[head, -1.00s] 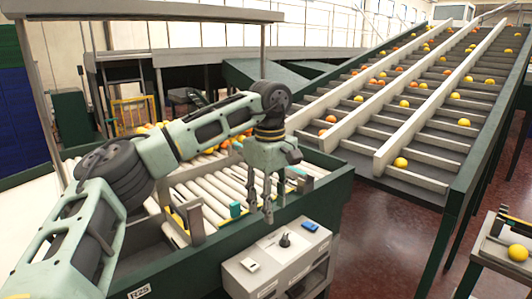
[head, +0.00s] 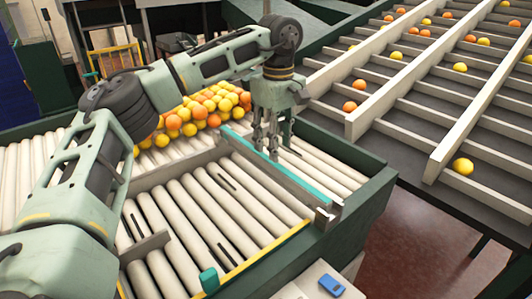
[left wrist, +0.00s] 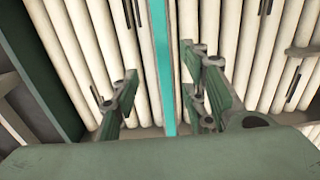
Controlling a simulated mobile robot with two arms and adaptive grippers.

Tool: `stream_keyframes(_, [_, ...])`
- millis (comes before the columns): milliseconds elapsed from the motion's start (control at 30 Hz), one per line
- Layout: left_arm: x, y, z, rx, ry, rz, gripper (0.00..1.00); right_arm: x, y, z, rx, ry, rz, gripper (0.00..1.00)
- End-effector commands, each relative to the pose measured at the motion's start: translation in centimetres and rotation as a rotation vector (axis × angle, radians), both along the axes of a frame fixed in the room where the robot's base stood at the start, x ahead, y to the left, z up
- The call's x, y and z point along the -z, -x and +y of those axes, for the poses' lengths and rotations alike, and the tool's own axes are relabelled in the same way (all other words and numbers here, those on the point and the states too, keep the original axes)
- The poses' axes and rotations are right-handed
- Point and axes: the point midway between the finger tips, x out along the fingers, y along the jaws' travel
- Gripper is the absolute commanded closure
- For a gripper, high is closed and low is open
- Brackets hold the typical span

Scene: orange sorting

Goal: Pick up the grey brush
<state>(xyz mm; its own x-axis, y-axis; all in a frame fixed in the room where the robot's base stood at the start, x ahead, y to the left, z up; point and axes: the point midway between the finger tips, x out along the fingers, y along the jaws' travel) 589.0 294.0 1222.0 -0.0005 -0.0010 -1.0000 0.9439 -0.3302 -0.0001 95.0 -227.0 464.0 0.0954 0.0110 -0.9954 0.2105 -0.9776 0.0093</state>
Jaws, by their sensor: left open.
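I cannot make out a grey brush for certain in either view. My left gripper (head: 270,150) hangs fingers down over the roller bed (head: 215,205), by a grey divider bar with a turquoise top strip (head: 285,172). In the left wrist view, the gripper (left wrist: 162,88) is open, with its fingers on either side of the turquoise strip (left wrist: 162,60). Nothing shows held between them. I cannot tell how high the fingertips are above the strip. My right gripper is not in view.
A pile of oranges and yellow fruit (head: 205,108) lies behind the divider. A dark green side wall (head: 365,205) bounds the rollers. A stepped conveyor (head: 440,115) with scattered fruit rises at the right. A blue item (head: 332,285) sits at the bottom edge.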

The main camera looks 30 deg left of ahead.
Motion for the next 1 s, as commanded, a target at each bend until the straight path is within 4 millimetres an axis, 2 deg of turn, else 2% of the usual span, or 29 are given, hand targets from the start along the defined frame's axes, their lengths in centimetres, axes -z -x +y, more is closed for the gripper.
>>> stream_keyframes(33, [0.5,0.1,0.0,0.0,-0.001,0.003,0.59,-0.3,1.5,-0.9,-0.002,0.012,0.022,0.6])
stream_keyframes(100, [1.2,0.2,0.0,0.0,-0.001,0.003,0.59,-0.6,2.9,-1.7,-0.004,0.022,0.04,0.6])
stream_keyframes(200, [2.3,0.5,-0.2,0.0,-0.001,0.004,0.59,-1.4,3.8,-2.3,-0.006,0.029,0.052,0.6])
stream_keyframes(267, [3.1,0.8,-0.3,0.001,-0.002,0.005,0.59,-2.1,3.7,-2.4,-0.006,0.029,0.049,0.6])
stream_keyframes(400, [5.3,0.9,-0.5,-0.003,-0.001,0.003,0.59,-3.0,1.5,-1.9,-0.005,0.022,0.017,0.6])
stream_keyframes(500, [6.1,0.9,-0.5,-0.002,0.0,0.001,0.59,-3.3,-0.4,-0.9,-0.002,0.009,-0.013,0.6])
stream_keyframes(600, [6.4,0.9,-0.5,-0.002,0.0,-0.001,0.59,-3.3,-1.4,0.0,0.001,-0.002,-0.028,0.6])
stream_keyframes(767, [6.4,0.9,-0.5,-0.002,0.0,-0.001,0.61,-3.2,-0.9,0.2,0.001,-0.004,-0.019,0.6])
stream_keyframes(1000, [6.4,0.9,-0.5,-0.002,0.0,-0.001,0.82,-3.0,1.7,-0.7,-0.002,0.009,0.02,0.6])
